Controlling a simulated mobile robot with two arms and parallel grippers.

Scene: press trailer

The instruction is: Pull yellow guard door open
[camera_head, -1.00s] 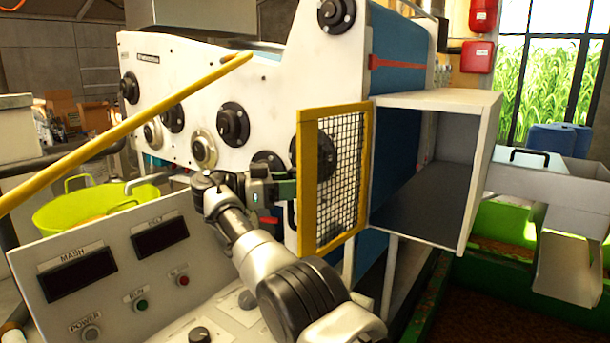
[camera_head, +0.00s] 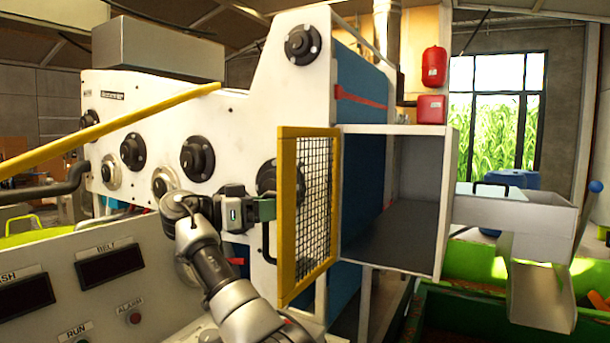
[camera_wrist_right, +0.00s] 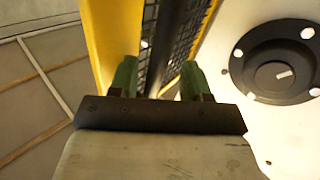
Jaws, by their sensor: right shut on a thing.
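The yellow guard door (camera_head: 288,215), a yellow frame with black wire mesh, stands swung out to the left of the grey metal box (camera_head: 447,200). The box's opening shows clear beside it. A black handle (camera_head: 266,243) is on the door's left side. My right gripper (camera_head: 270,209) is at that handle, with its green fingers by the yellow frame. In the right wrist view the fingers (camera_wrist_right: 158,82) are shut on the handle between them, beside the yellow frame (camera_wrist_right: 112,40) and mesh. The exact contact is partly hidden. My left gripper is not in view.
The white machine panel (camera_head: 235,110) with black round bearings is close behind my right gripper. A yellow bar (camera_head: 110,128) crosses at the left. A control panel (camera_head: 110,290) is at lower left. A metal chute (camera_head: 540,270) is at right.

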